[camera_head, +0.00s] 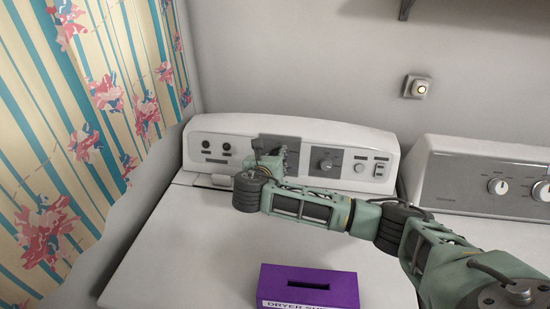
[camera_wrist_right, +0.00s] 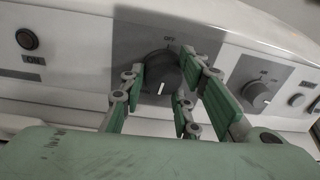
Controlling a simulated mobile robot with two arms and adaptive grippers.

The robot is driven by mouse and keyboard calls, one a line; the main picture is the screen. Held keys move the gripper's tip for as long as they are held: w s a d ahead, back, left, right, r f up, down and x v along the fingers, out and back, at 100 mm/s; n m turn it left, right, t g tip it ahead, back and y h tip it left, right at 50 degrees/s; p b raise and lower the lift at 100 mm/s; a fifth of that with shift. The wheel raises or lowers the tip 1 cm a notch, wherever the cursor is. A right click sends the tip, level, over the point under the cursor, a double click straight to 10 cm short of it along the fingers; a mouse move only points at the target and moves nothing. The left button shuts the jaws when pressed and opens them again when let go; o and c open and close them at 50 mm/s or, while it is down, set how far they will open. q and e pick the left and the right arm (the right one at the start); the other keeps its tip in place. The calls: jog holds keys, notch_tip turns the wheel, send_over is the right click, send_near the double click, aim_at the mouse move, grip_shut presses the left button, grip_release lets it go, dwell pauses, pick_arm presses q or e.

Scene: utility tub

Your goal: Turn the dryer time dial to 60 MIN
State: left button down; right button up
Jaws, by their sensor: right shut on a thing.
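The dryer (camera_head: 165,240) has a white control panel with a dark grey plate (camera_head: 258,141) in its middle. In the right wrist view the black time dial (camera_wrist_right: 158,72) sits on this plate under an OFF mark. Its white pointer line faces down, tilted slightly. The other marks around it are hidden or too small to read. My right gripper (camera_wrist_right: 160,92) is shut on the dial, with fingers on its left and right sides. In the head view the gripper (camera_head: 272,162) is at the panel and hides the dial. My left gripper is not in view.
A smaller dial (camera_head: 326,164) is to the right of the gripper, with buttons beyond it. Two round knobs (camera_head: 207,146) are at the panel's left. A purple box (camera_head: 308,286) stands on the dryer top below my arm. Another machine (camera_head: 485,190) is at the right, a curtain (camera_head: 80,120) at the left.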

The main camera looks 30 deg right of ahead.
jog(key=shift+a+m+y+p, duration=0.15)
jog(key=shift+m+p, duration=0.55)
jog(key=shift+m, duration=0.35)
jog(key=shift+a+m+y+p, duration=0.15)
jog(key=shift+m+p, duration=0.5)
jog(key=shift+m, duration=0.4)
jog(key=shift+d+r, duration=0.1)
jog(key=o, duration=1)
jog(key=shift+w, duration=0.1)
jog(key=shift+o, duration=0.2)
jog(key=v, duration=1.2)
